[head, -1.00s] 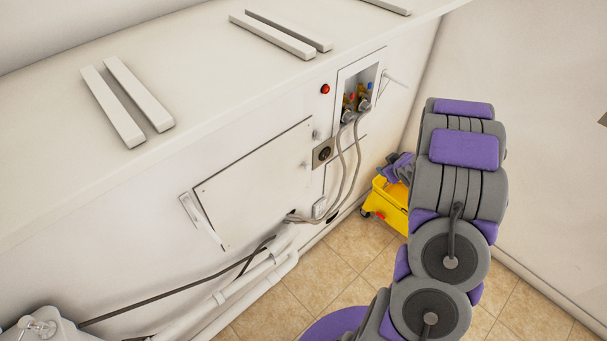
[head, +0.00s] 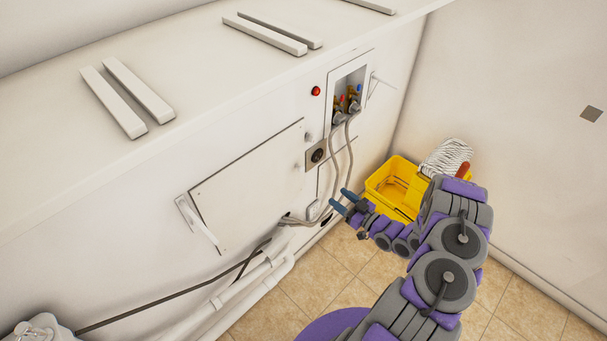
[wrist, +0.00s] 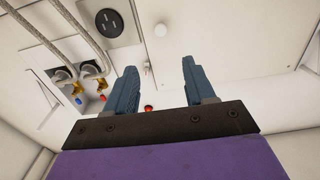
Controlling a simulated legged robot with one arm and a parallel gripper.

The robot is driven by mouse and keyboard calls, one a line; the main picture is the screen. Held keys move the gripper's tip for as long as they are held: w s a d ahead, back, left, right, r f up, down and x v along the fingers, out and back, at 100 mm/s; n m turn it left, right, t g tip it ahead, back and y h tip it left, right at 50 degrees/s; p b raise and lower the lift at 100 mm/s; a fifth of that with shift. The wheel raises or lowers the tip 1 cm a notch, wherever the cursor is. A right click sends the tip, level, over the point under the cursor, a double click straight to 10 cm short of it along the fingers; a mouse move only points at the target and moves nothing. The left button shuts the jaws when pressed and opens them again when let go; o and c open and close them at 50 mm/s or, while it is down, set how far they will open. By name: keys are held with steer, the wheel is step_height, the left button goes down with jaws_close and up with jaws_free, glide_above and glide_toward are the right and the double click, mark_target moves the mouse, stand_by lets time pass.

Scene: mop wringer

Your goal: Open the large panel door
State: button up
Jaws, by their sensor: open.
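The large panel door (head: 248,192) is a white rectangular panel set in the white wall unit, in the middle of the head view. It looks closed. A white bar handle (head: 203,229) is on its left side. My gripper (head: 342,201) is to the right of the panel, near the grey hoses and apart from the panel. It is empty, and its two blue fingers stand apart in the wrist view (wrist: 160,72).
Grey hoses (head: 350,160) hang from a recessed valve box (head: 347,93). A black socket (head: 317,155) and a red button (head: 316,91) are nearby. A yellow mop bucket (head: 379,183) stands behind my arm. White pipes (head: 255,288) run low below the panel. Tiled floor is open in front.

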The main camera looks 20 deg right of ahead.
steer(key=b+x, duration=0.2)
steer(key=x, duration=1.5)
steer(key=shift+b, duration=0.4)
steer(key=shift+f, duration=0.1)
jaws_close()
